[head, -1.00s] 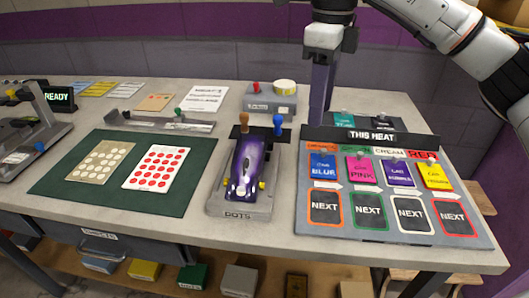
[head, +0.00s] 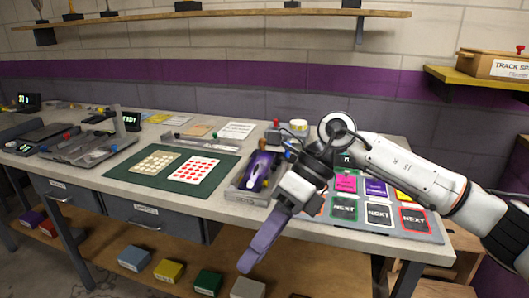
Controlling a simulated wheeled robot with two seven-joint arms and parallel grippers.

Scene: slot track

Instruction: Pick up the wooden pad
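I cannot make out a thing that is clearly the wooden pad. My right gripper (head: 258,250) has long purple fingers pointing down and to the left, in front of the bench's front edge. Its fingers overlap from this side, so their opening cannot be judged, and no held thing shows. My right arm hides part of the heat board (head: 424,238) and part of the car stand (head: 246,194). My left gripper is not in view.
The bench (head: 200,207) has a green mat (head: 128,176) with a tan dotted sheet (head: 155,162) and a red-dotted sheet (head: 194,170). A purple car (head: 260,168) sits on its stand. A lower shelf (head: 115,240) holds several coloured boxes.

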